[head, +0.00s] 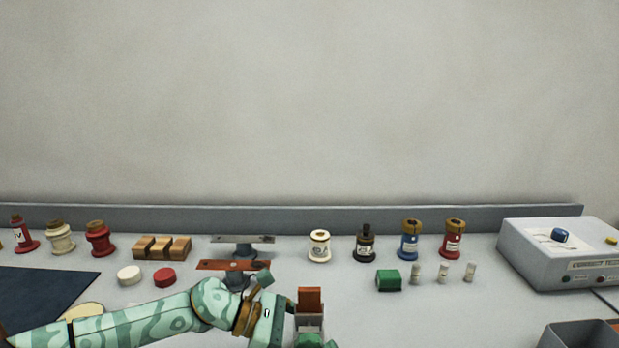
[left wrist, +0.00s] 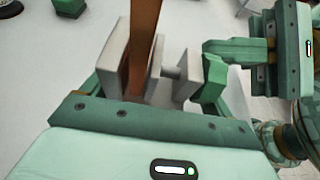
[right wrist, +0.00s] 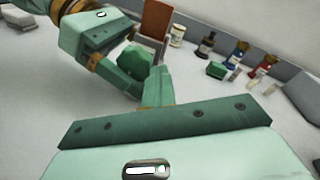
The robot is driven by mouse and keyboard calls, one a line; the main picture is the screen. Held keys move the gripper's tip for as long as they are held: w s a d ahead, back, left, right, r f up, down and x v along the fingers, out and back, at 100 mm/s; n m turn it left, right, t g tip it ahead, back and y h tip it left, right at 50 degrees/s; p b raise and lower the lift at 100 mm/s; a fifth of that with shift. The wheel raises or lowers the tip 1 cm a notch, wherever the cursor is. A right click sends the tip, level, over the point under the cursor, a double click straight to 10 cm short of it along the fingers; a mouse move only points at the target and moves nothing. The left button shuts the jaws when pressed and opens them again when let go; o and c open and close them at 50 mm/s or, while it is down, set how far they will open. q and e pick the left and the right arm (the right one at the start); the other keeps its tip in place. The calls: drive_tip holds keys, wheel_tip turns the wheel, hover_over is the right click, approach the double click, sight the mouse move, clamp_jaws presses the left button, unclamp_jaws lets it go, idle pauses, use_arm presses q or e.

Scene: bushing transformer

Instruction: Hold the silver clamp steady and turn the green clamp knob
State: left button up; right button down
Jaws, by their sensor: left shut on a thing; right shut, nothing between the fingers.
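The silver clamp (head: 309,322) stands in front of me with an orange-brown bar (head: 310,299) upright in its jaws; both also show in the left wrist view, clamp (left wrist: 117,58) and bar (left wrist: 143,40). My left gripper (head: 268,324) is shut on the silver clamp from the left. The green knob (left wrist: 212,80) is at the end of the clamp's screw; it also shows in the right wrist view (right wrist: 135,62). My right gripper (right wrist: 157,86) is shut and empty, its tips close beside the knob; I cannot tell whether they touch.
Several bushings, such as a white one (head: 319,246), stand along the back. A green block (head: 388,280) and small cylinders lie right of the clamp. A grey device (head: 555,255) is at far right and a dark mat (head: 45,292) at left.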

drive_tip(key=shift+s+f, duration=0.1)
drive_tip(key=shift+f, duration=0.55)
drive_tip(key=shift+d+r, duration=0.2)
drive_tip(key=shift+d, duration=0.05)
drive_tip(key=v, duration=0.4)
drive_tip(key=a+v, duration=0.1)
drive_tip(key=shift+s+d, duration=0.1)
drive_tip(key=shift+s, duration=0.4)
drive_tip(key=w+a+r, duration=0.1)
drive_tip(key=w+r, duration=0.2)
drive_tip(key=w, duration=0.3)
drive_tip(key=shift+a, duration=0.4)
